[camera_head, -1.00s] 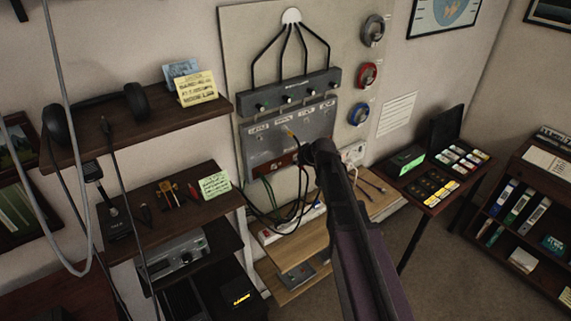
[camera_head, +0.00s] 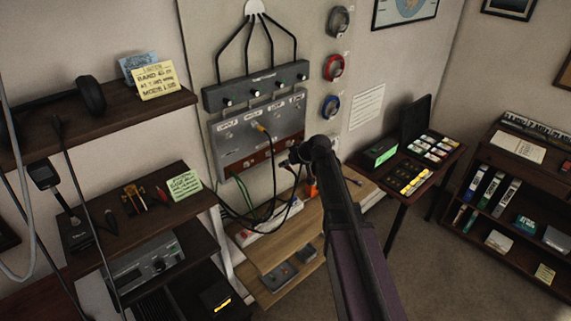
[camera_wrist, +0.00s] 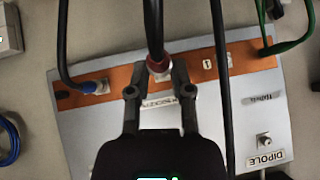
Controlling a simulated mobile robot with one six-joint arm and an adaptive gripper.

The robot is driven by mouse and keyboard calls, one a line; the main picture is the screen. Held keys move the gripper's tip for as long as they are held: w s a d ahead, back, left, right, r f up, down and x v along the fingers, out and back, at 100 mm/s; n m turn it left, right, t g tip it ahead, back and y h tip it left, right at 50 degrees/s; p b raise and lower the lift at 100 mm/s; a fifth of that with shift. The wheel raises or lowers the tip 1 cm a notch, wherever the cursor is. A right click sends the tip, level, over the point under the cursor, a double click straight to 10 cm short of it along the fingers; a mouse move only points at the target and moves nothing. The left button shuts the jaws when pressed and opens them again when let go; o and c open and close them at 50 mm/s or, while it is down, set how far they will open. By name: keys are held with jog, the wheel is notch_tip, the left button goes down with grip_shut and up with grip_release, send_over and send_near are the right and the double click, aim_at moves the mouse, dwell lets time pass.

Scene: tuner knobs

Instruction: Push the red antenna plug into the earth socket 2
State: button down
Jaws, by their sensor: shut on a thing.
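The red antenna plug (camera_wrist: 158,66) shows in the wrist view as a red collar with a light metal ring on a thick black cable. My gripper (camera_wrist: 158,84) is shut on it, one finger on each side. The plug is over the orange earth strip (camera_wrist: 120,74) of the grey panel (camera_wrist: 80,130); I cannot tell whether its tip is in a socket. The numbers at the sockets are not clear, and the one under the plug is hidden. In the head view, my gripper (camera_head: 297,156) is at the right end of the panel's red-brown strip (camera_head: 262,154), largely hidden by my wrist.
Black cables pass close to my gripper. In the head view, a yellow plug (camera_head: 261,128) is on the panel, above a wooden shelf (camera_head: 285,250).

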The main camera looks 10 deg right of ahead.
aim_at(270, 155)
jog(key=shift+w, duration=0.1)
jog(key=shift+w+a, duration=0.8)
jog(key=shift+w, duration=0.35)
jog(key=shift+w+a, duration=0.8)
jog(key=shift+w, duration=0.35)
jog(key=shift+w+a, duration=0.5)
jog(key=shift+w, duration=0.25)
dwell(1.1)
jog(key=shift+c, duration=2.2)
grip_release()
jog(key=shift+s, duration=0.1)
